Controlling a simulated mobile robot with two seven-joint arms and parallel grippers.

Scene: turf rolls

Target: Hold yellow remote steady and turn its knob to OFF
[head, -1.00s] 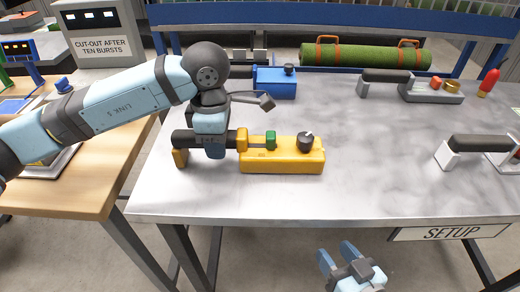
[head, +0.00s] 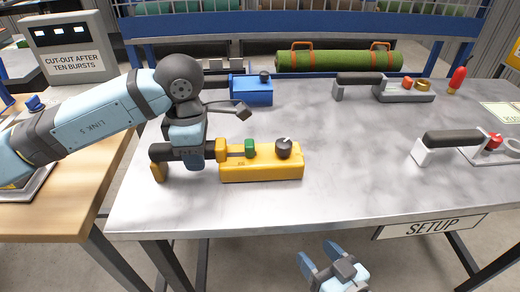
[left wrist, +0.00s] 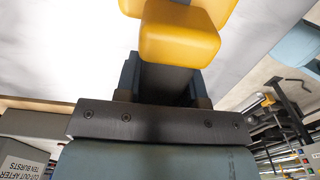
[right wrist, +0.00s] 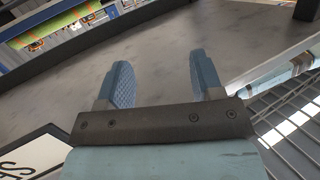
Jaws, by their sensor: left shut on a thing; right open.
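The yellow remote (head: 262,170) lies on the grey table, its dark handle (head: 165,152) pointing left. A green button (head: 250,148) and a dark round knob (head: 283,149) with a pale pointer mark sit on its top; I cannot read any lettering by the knob. My left gripper (head: 192,160) is shut on the handle, from above. In the left wrist view a yellow end piece (left wrist: 180,40) of the remote shows beyond the jaws. My right gripper (head: 322,262) is open and empty, low in front of the table; its spread fingers show in the right wrist view (right wrist: 157,85).
A blue remote (head: 251,90) stands behind the yellow one. A green turf roll (head: 338,60) lies at the back. The table's front edge and SETUP sign (head: 430,226) are near my right gripper.

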